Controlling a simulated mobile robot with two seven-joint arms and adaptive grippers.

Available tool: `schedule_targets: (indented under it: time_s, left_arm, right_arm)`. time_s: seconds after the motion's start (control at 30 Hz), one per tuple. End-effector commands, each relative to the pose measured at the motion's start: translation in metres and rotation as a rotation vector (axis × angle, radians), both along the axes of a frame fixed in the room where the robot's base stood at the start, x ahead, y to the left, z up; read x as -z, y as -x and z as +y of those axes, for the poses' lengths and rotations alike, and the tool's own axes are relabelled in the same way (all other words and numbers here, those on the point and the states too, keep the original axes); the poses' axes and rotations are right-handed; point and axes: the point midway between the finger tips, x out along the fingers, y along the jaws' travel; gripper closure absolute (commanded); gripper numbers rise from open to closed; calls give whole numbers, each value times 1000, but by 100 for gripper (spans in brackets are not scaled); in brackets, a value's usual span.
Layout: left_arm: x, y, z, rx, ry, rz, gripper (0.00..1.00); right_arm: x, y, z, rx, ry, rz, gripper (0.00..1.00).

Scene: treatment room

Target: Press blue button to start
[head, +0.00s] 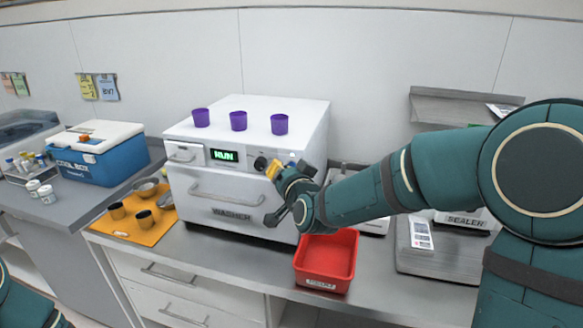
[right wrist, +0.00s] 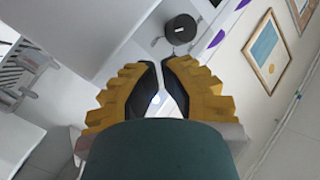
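The white washer (head: 228,211) stands on the counter against the wall, and its green display (head: 224,155) reads RUN. My right gripper (head: 272,170) is at the right part of the washer's front panel, beside the black knob (head: 260,163). The knob also shows in the right wrist view (right wrist: 181,29), beyond the fingertips. In that view my right gripper (right wrist: 163,64) has its yellow fingers brought together with nothing held. My left gripper is out of view.
Purple cups (head: 238,121) stand on the washer. A red tray (head: 327,262) sits below my right arm at the counter's front. An orange mat (head: 128,228) with dark cups and bowls lies left. A blue cool box (head: 101,163) and a sealer (head: 445,245) flank the area.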

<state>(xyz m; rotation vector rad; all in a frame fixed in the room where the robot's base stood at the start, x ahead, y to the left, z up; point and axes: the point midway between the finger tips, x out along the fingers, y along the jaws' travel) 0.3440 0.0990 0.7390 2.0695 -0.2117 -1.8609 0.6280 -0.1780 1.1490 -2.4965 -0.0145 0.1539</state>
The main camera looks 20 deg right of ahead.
Motion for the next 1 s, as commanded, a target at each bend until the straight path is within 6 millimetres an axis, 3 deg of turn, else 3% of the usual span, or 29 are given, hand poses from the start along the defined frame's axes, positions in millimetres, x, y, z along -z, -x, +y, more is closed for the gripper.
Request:
schedule_targets:
  time_s: [0.47, 1.0]
  left_arm:
    - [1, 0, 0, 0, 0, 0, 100]
    - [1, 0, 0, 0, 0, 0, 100]
  right_arm:
    - [0, 7, 5, -1, 0, -1, 100]
    - [0, 43, 30, -2, 0, 0, 100]
